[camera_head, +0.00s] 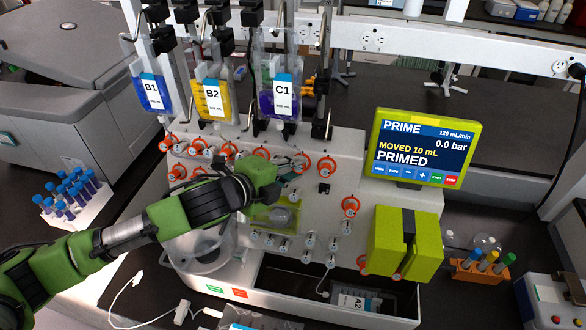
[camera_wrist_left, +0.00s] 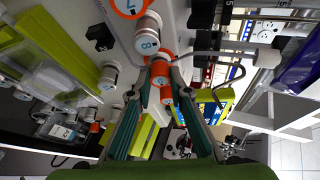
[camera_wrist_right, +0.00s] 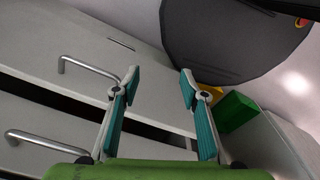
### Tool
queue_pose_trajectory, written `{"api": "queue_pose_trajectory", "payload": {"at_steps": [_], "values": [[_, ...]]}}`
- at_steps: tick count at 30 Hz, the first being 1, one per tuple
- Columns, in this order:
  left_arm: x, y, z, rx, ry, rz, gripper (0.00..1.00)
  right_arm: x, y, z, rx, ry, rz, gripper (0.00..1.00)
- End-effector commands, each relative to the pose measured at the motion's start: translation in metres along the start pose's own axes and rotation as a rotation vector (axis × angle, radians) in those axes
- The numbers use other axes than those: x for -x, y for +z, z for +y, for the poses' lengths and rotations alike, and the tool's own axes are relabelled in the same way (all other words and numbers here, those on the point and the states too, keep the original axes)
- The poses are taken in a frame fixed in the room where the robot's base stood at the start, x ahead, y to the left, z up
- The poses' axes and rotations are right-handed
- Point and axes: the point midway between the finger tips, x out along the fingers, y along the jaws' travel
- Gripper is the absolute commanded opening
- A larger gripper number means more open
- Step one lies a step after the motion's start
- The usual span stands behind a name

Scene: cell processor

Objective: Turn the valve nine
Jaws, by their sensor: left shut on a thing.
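My left gripper (camera_head: 294,164) reaches across the white front panel of the cell processor (camera_head: 335,190) among the orange-ringed valves. In the left wrist view, my left gripper (camera_wrist_left: 159,88) is shut on an orange-and-white valve handle (camera_wrist_left: 161,75) between its fingertips. The number on this held valve is not readable. A valve marked 8 (camera_wrist_left: 147,42) and one marked 7 (camera_wrist_left: 128,9) stand just beyond it. The gripper hides the held valve in the head view. My right gripper (camera_wrist_right: 160,80) shows only in its wrist view, open and empty.
Fluid bags B1 (camera_head: 151,92), B2 (camera_head: 213,99) and C1 (camera_head: 281,98) hang above the panel. A screen (camera_head: 422,146) reads PRIMED. A green pump block (camera_head: 405,243) juts out at the lower right. Grey drawers with handles (camera_wrist_right: 88,68) lie near my right gripper.

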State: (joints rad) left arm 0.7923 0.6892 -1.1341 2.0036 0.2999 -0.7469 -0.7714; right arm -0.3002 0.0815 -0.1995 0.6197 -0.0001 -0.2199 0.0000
Motion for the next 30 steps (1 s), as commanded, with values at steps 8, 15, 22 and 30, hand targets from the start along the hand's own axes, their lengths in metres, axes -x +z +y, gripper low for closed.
{"api": "queue_pose_trajectory", "payload": {"at_steps": [8,15,22,30], "values": [[-0.0003,-0.0004,0.0007,-0.027,0.013,0.0,0.0,0.0,0.0002,-0.0001,0.0,0.0,0.0,0.4],[-0.0003,-0.0006,0.0009,-0.026,0.013,0.001,0.0,0.0,0.0002,-0.0002,0.0,0.0,0.0,0.4],[-0.0003,-0.0006,0.0007,-0.025,0.013,0.001,0.35,0.0,0.0001,-0.0006,0.0,-0.001,0.0,0.4],[0.0013,-0.0003,0.0002,-0.025,0.012,0.001,0.35,-0.0001,-0.0004,-0.0026,0.0,-0.003,0.001,0.4]]}}
